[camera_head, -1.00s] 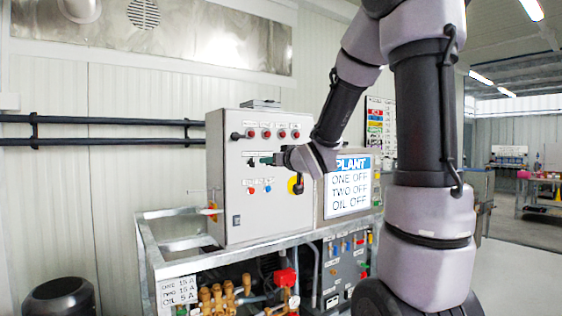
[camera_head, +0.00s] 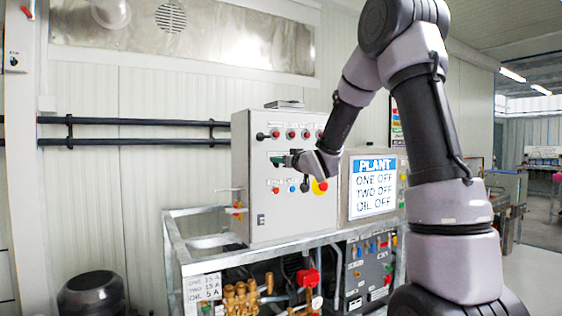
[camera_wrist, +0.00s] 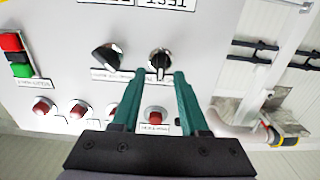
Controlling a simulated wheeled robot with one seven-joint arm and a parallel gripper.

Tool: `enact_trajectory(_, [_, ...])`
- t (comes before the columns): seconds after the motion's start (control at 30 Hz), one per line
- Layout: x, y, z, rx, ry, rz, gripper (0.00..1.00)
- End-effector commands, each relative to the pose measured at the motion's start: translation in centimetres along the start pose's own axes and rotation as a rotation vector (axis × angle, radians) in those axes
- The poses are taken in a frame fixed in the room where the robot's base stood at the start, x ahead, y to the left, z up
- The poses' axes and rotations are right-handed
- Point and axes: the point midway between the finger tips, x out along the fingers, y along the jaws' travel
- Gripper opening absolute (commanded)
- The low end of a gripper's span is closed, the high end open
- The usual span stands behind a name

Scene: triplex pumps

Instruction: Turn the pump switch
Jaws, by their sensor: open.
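The grey control cabinet (camera_head: 262,220) stands on a metal frame, with red knobs, lamps and switches on its front. My gripper (camera_head: 279,160) is at the upper middle of this front. In the wrist view, my gripper's two green fingers (camera_wrist: 158,78) are open and apart. A black rotary switch (camera_wrist: 160,60) with a white mark lies at the gap between the fingertips; contact cannot be told. A second black rotary switch (camera_wrist: 108,57) sits beside it, left of the left finger. Which of them is the pump switch cannot be read. In the head view my gripper hides them.
Red buttons (camera_wrist: 77,109) line the panel near the fingers. A PLANT display (camera_head: 374,187) reads ONE OFF, TWO OFF, OIL OFF. A yellow and red knob (camera_head: 319,187) is beside my wrist. Pipes and brass fittings (camera_head: 240,299) fill the frame below.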

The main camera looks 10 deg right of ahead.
Motion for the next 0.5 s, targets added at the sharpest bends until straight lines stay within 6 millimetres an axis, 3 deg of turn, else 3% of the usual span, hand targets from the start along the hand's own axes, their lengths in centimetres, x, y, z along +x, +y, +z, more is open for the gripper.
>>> enact_trajectory(0.27, [0.21,0.01,-0.03,0.000,0.000,0.000,0.44])
enact_trajectory(0.3, [0.21,0.01,-0.03,0.000,0.000,0.000,0.36])
enact_trajectory(0.4, [0.19,0.02,-0.02,0.000,0.000,0.000,0.00])
enact_trajectory(0.5, [0.19,0.02,-0.02,0.000,0.000,0.000,0.00])
